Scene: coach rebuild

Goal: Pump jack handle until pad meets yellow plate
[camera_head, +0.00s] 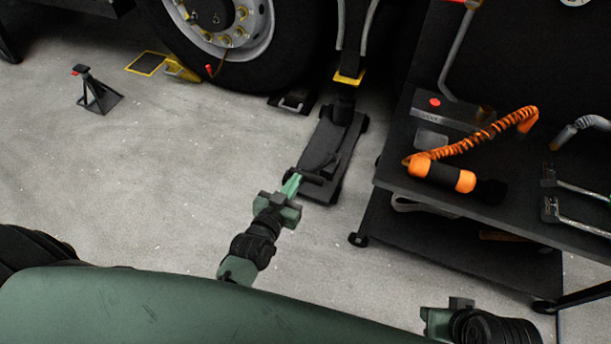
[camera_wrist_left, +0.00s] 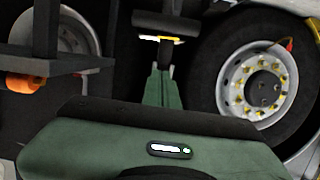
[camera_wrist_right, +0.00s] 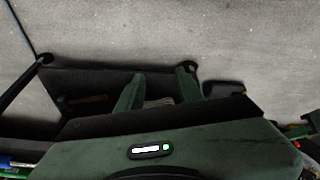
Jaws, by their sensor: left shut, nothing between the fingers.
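The jack (camera_head: 335,140) is a long, low black body on the floor. Its head end lies under the yellow plate (camera_head: 348,78), which is at the bottom of a dark hanging bracket. The pad is dark and small; I cannot tell whether it touches the plate. The jack handle (camera_head: 313,178) looks like a short dark crossbar at the jack's near end. My left gripper (camera_head: 296,180) is shut and empty, its tips close to the crossbar; contact is unclear. In the left wrist view a dark bar (camera_wrist_left: 170,24) lies beyond the shut fingers. My right gripper (camera_wrist_right: 158,88) is open and empty.
A black cart (camera_head: 460,195) on the right holds an orange coiled-cord tool (camera_head: 440,174) and metal tools. A large wheel (camera_head: 235,35) stands at the back, with a yellow chock (camera_head: 181,69) beside it. A black jack stand (camera_head: 97,92) is at the left. Floor between is clear.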

